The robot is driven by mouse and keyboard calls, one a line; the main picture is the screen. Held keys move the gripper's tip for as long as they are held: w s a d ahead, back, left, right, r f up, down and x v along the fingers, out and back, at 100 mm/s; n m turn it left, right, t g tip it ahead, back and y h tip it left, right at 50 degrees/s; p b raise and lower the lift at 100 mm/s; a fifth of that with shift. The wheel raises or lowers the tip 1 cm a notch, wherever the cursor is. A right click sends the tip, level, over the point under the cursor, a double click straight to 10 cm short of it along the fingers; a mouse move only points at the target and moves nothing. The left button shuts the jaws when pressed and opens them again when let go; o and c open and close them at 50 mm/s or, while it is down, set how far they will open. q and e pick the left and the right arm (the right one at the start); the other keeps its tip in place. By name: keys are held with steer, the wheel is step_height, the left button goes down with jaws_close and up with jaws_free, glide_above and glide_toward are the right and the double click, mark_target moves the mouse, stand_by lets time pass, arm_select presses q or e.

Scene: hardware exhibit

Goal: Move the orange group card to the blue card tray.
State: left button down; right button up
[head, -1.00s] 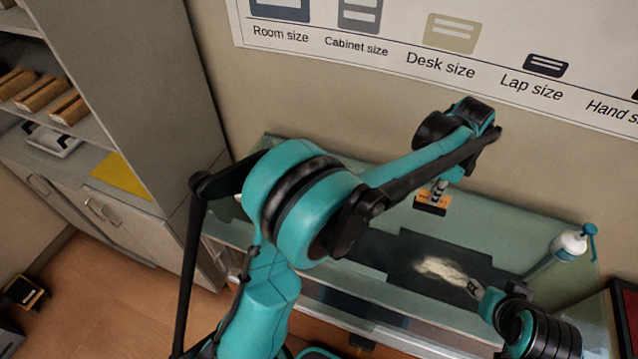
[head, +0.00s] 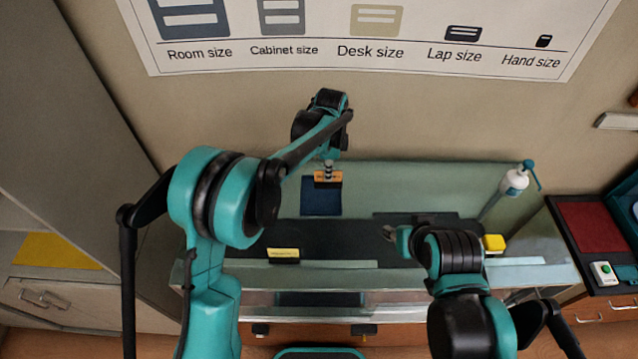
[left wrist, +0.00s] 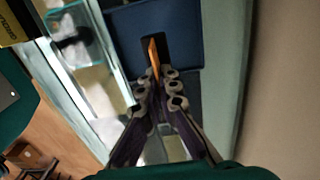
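The orange group card (head: 328,176), on a dark base, is held upright by my left gripper (head: 328,164). In the left wrist view, the fingers of my left gripper (left wrist: 158,88) are closed on the card, which shows nearly edge-on as an orange strip (left wrist: 154,58). The blue card tray (head: 321,200) lies on the display table, just below the card in the head view. It also fills the top of the left wrist view (left wrist: 185,25). I cannot tell how high the card is above it. My right gripper (head: 390,232) is over the dark middle of the table, its fingers too small to judge.
A yellow card on a black holder (head: 283,254) stands at the table's front left. A yellow block (head: 494,243) is right of my right arm. A spray bottle (head: 515,182) stands at the back right. A red panel (head: 591,227) is on the right-hand counter.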

mark_target(321, 181)
arm_select(q)
steer(key=shift+a+f, duration=0.3)
steer(key=shift+a, duration=0.2)
steer(key=shift+a+f, duration=0.3)
steer(key=shift+a, duration=0.2)
steer(key=shift+f, duration=2.15)
steer(key=shift+f, duration=0.15)
steer(key=c, duration=1.7)
jaws_free()
